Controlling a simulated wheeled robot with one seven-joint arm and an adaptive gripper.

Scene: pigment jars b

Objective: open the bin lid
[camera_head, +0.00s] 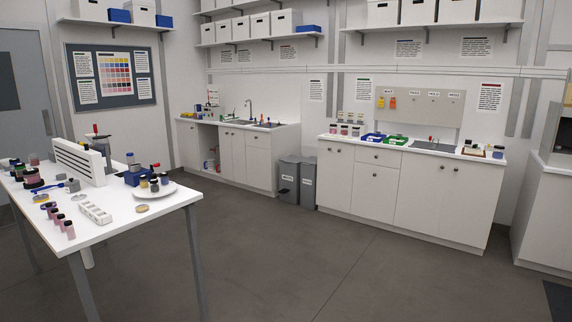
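Two grey bins stand side by side on the floor, in the gap between the sink counter and the long white cabinet. The left bin (288,188) is slightly nearer and has a pale label on its front. The right bin (308,190) also has a label; its text is too small to read surely. The left bin's lid (289,160) looks shut, and so does the right bin's lid (309,161). My gripper and arm are not in view.
A white table (150,215) with jars, a plate and a white rack fills the left foreground. The sink counter (259,164) and the long cabinet (420,205) flank the bins. The grey floor (300,260) before them is clear.

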